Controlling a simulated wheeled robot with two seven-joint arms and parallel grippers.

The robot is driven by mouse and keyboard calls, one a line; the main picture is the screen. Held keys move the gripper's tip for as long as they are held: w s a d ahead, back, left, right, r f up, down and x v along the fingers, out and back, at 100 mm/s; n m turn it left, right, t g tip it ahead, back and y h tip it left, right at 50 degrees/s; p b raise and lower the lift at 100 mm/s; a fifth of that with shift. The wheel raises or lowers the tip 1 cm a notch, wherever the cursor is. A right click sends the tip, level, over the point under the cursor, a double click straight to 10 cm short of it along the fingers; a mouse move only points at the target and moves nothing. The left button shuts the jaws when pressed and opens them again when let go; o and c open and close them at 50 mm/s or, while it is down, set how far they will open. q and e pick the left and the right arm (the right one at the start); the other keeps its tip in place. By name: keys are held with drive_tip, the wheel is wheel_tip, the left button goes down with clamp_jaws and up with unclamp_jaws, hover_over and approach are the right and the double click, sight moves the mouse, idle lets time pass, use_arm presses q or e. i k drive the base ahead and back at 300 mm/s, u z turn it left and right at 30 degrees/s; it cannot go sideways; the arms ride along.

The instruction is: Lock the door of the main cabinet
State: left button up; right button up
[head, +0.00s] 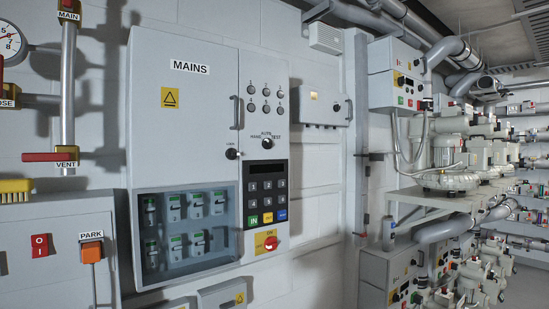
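The main cabinet (184,113), a grey wall box labelled MAINS with a yellow warning triangle, fills the left centre of the head view. Its door (200,140) looks shut, lying flush with the box. A vertical handle (236,113) sits at the door's right edge. I cannot tell which position the knob is in. Neither of my grippers is in view.
The cabinet's lower window (188,232) shows several breakers. A smaller box (100,235) projects at lower left. Pipes and blowers (448,150) fill the right side.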

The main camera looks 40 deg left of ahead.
sight(231, 153)
drive_tip(key=u, duration=0.35)
drive_tip(key=i, duration=0.9)
drive_tip(key=u, duration=0.6)
